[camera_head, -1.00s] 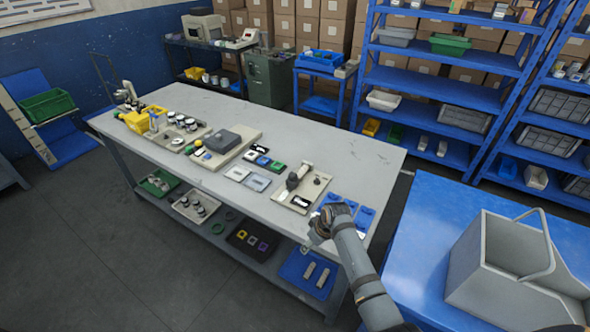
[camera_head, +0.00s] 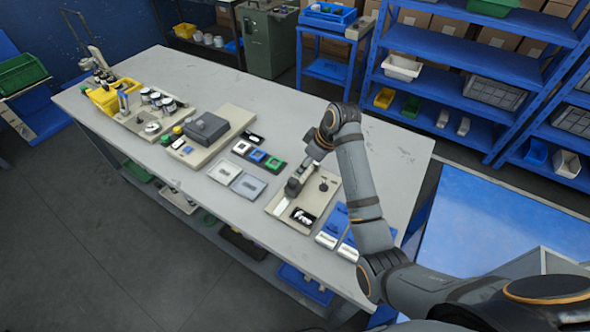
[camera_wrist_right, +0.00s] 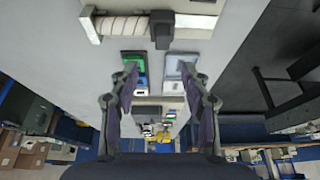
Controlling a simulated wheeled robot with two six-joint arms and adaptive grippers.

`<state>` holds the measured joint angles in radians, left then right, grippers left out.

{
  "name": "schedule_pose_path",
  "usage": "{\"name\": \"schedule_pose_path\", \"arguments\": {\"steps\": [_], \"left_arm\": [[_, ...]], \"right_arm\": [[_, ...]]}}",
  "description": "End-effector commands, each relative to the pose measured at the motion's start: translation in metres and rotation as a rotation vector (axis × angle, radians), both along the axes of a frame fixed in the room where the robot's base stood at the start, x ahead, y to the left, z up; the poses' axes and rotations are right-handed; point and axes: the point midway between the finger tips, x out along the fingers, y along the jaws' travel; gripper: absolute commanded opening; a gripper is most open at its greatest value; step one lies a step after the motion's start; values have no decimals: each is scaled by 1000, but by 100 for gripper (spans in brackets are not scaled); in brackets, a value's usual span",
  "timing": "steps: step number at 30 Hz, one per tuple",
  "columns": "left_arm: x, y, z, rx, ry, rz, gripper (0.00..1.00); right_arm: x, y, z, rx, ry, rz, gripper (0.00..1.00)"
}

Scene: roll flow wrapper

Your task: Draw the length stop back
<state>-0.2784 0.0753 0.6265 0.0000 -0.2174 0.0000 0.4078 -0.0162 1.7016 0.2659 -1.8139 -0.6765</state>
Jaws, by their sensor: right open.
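The beige wrapper base (camera_head: 275,208) lies toward the right end of the long grey table. A dark block (camera_head: 293,188) sits on it beside a pale bar; it may be the length stop, but I cannot tell for sure. In the right wrist view the dark block (camera_wrist_right: 162,30) is at the top, at the right of a pale banded cylinder (camera_wrist_right: 122,26). My right gripper (camera_head: 314,153) is above the far side of the base. In the wrist view its two fingers (camera_wrist_right: 159,78) are spread with nothing gripped between them. My left gripper is not in view.
Blue pads with white pieces (camera_head: 338,222) lie right of the base. Two grey trays (camera_head: 248,186) and a row of coloured squares (camera_head: 257,156) lie left of it. A dark grey box (camera_head: 206,129) stands farther left. The front table strip is mostly clear.

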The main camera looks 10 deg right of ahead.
Motion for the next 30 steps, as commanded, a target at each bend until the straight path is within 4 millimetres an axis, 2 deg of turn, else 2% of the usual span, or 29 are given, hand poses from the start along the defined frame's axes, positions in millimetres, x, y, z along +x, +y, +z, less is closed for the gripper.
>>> {"name": "schedule_pose_path", "arguments": {"steps": [3, 7, 11, 15, 18, 28, 30], "left_arm": [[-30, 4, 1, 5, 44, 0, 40], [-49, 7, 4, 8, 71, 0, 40], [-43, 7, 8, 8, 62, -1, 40], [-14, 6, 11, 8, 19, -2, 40], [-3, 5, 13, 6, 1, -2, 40], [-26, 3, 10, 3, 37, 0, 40], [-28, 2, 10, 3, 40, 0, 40]], "right_arm": [[2, 3, -10, 1, 5, -2, 47], [9, 11, -34, 1, 7, -1, 47], [17, 18, -61, 0, 6, -2, 47], [23, 24, -83, 1, 4, -2, 47], [26, 27, -92, 0, 3, -2, 47], [27, 28, -97, -1, 1, -2, 47], [27, 28, -97, -1, 1, -2, 38]]}}
